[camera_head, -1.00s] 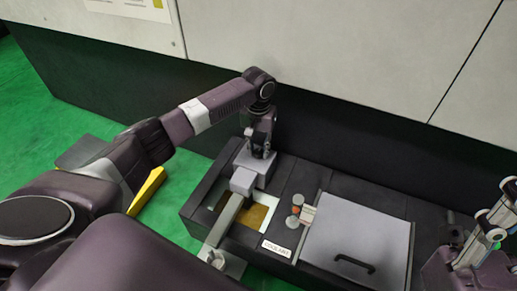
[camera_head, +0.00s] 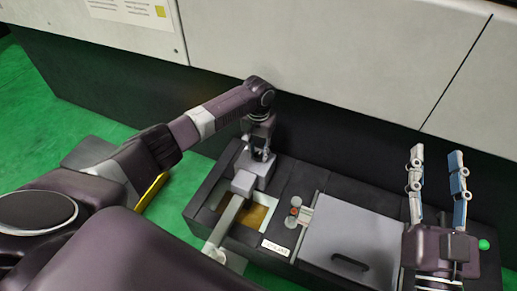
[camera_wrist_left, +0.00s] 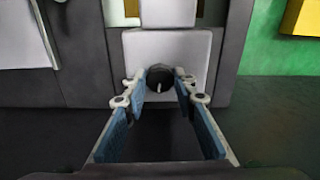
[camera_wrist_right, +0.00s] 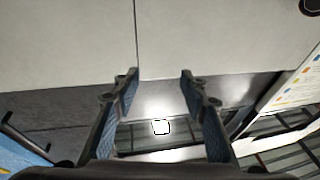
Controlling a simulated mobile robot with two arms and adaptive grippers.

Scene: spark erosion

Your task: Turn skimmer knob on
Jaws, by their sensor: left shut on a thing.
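The skimmer knob (camera_wrist_left: 160,77) is a round black knob with a white mark pointing down in the left wrist view. It sits on the face of a light grey box (camera_wrist_left: 190,50). My left gripper (camera_head: 261,153) is at this grey box, at the back of the dark tank unit. Its two fingertips close on the knob's left and right sides. In the head view the knob is hidden by the gripper and box. My right gripper (camera_head: 437,155) is open and empty, with fingers pointing up over the unit's right end; its fingers also show in the right wrist view (camera_wrist_right: 159,76).
The dark tank unit (camera_head: 230,232) has a grey lid (camera_head: 370,215) with a black handle (camera_head: 347,262) and small round caps (camera_head: 294,211) beside it. A green button (camera_head: 484,244) is at the far right. A pale panelled wall (camera_head: 330,60) stands behind. Green floor lies left.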

